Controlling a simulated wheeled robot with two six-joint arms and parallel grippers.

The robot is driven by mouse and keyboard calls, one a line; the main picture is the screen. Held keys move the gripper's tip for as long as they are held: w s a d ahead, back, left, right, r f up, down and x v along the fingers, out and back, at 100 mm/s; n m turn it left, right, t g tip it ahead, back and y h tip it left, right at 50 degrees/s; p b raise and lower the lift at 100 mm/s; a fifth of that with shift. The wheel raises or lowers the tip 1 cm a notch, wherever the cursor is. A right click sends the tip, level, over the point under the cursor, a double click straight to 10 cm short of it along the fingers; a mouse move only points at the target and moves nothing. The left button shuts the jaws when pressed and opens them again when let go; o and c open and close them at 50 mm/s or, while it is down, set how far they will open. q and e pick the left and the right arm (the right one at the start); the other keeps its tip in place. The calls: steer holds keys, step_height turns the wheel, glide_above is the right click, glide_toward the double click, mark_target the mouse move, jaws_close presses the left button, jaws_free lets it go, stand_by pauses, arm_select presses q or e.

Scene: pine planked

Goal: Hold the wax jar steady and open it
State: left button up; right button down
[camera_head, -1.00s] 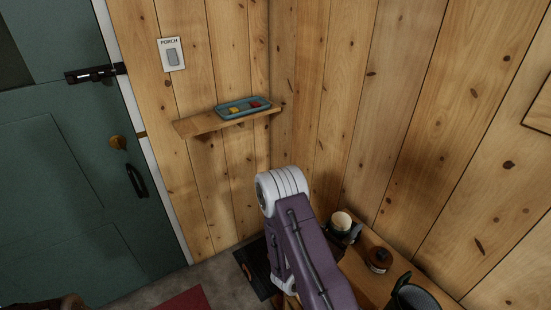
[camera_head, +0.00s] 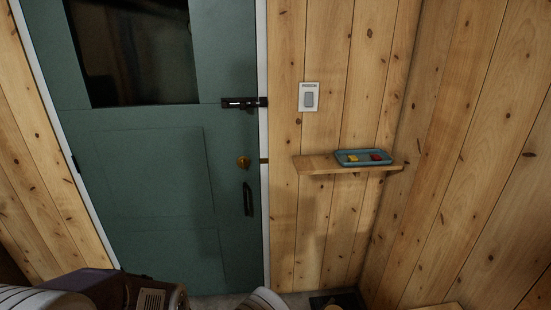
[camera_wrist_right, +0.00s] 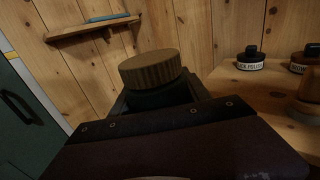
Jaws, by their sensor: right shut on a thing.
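In the right wrist view a jar with a ribbed wooden lid (camera_wrist_right: 150,68) and a dark body (camera_wrist_right: 158,96) stands in my right gripper (camera_wrist_right: 158,98). The gripper is shut on the jar's dark body. The lid sits on top, clear of the jaws. The jar's lower part is hidden behind the gripper's dark front edge. No label shows on it, so I cannot read that it is wax. My left gripper's fingers do not show; only parts of my arms cross the bottom edge of the head view.
A green door (camera_head: 150,165) is closed at left.

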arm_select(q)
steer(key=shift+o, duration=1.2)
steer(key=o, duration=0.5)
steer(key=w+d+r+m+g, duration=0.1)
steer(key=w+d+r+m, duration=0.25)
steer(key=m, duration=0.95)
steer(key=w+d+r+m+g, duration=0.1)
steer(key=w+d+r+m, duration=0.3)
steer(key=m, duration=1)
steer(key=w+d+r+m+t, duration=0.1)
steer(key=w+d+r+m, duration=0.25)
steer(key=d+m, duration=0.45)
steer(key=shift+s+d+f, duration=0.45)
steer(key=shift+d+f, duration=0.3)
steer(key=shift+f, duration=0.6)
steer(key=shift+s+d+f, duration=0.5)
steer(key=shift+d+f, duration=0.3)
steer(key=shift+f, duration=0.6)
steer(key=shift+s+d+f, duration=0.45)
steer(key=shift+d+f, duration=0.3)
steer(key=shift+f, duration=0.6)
arm_select(e)
steer(key=a+n+t+y, duration=0.1)
steer(key=a+y, duration=0.1)
steer(key=a, duration=1.1)
steer(key=shift+a+r+n+t, duration=0.2)
steer(key=shift+r+n+t, duration=0.1)
steer(key=shift+n+t, duration=0.1)
